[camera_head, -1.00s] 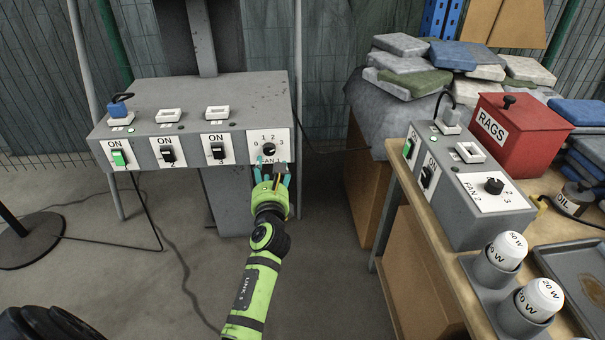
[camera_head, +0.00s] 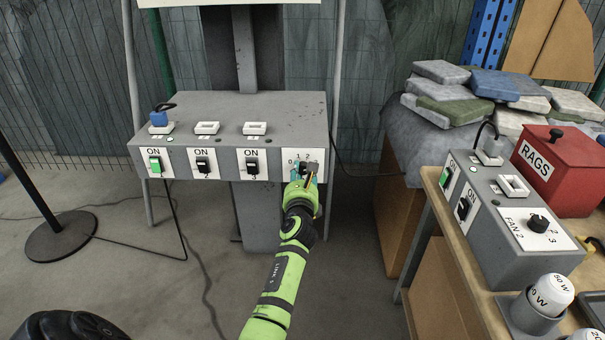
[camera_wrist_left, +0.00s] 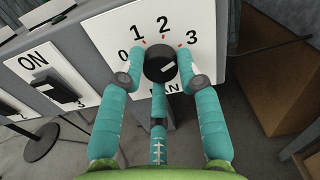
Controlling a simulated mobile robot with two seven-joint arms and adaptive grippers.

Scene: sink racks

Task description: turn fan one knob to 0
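The fan 1 knob (camera_wrist_left: 158,62) is round and dark with a white mark, on a white plate (camera_wrist_left: 105,45) numbered 0 to 3. In the left wrist view the mark points right, roughly towards the 3. My left gripper (camera_head: 305,172) is in front of this plate at the right end of the grey switch box (camera_head: 220,178). In the left wrist view its teal fingers (camera_wrist_left: 160,72) stand on either side of the knob, with a third finger below. They look spread around it; firm contact cannot be made out. In the head view the gripper mostly hides the knob. My right gripper is out of view.
Several ON switches (camera_head: 202,165) sit on the box left of the knob. A second grey box with a fan 2 knob (camera_head: 538,223) stands on the wooden bench (camera_head: 440,205) at right, near a red RAGS box (camera_head: 550,165).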

